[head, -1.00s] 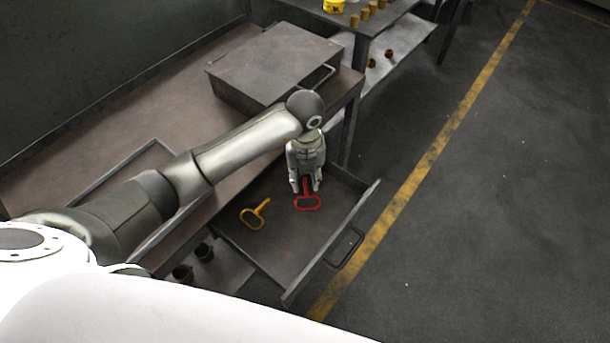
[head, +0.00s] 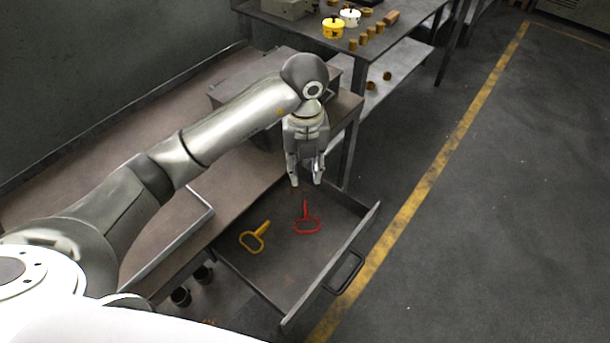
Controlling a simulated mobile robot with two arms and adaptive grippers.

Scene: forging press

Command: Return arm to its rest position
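My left arm reaches in from the left across the workbench. Its gripper (head: 307,184) points down above the open drawer (head: 285,284), near the drawer's back edge. Its fingers are apart with nothing between them. A red-handled tool (head: 307,224) lies in the drawer below the gripper, apart from it. A yellow-handled tool (head: 254,238) lies to its left in the drawer. My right gripper does not show.
The drawer is pulled out from the workbench (head: 240,185) and has a black handle (head: 347,272). A metal box on the bench is partly behind my arm. A back table holds a yellow pot (head: 333,28) and a white pot (head: 350,17). Open floor lies right.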

